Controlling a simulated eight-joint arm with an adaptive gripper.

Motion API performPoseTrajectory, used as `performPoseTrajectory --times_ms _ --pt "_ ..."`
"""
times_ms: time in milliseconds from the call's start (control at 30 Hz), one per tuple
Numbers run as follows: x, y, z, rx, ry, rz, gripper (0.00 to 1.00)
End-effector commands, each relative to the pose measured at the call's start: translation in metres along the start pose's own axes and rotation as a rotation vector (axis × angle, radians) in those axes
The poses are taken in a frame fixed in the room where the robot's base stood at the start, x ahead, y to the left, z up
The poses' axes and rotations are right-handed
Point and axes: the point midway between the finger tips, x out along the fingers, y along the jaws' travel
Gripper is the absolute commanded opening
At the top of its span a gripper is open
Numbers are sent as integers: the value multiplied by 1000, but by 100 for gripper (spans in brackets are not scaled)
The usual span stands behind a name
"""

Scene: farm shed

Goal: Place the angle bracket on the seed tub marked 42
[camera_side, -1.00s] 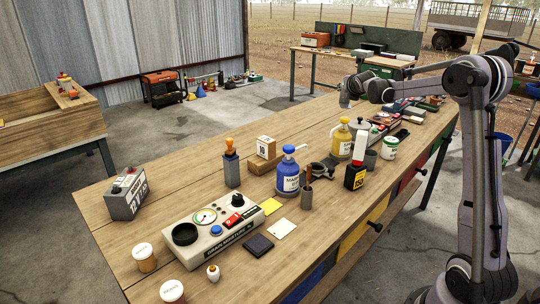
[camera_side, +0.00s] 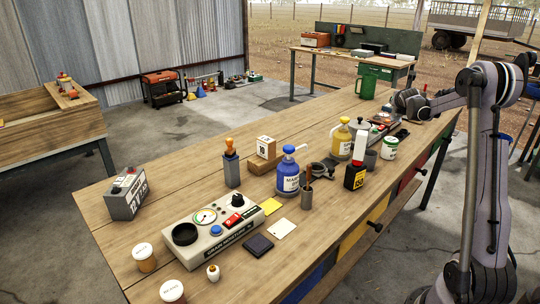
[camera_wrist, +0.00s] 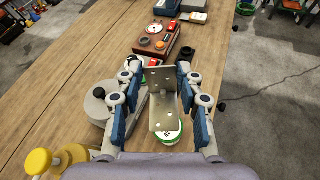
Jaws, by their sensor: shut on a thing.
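My gripper (camera_wrist: 158,97) is shut on the angle bracket (camera_wrist: 163,84), a pale metal L-shaped plate with small holes, held between the two blue-padded fingers in the wrist view. In the side view my gripper (camera_side: 402,104) is above the far right part of the bench, and the bracket cannot be made out there. A white tub with a green label (camera_side: 390,148) stands on the bench in the side view. In the wrist view a green-and-white round thing (camera_wrist: 172,137) shows below the bracket, partly hidden by it. No 42 is readable on either.
A yellow pump bottle (camera_side: 341,142), a blue pump bottle (camera_side: 288,178) and a black bottle (camera_side: 355,176) stand near the white tub. A red-brown gauge box (camera_wrist: 157,37) lies ahead in the wrist view. Bare bench wood shows at the left.

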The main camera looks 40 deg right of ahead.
Motion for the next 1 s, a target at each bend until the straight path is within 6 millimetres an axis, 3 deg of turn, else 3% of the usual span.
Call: performPoseTrajectory --times_ms 633,1000 --pt "30 -10 -71 0 0 1 0" --pt "32 -11 -77 0 0 0 0"
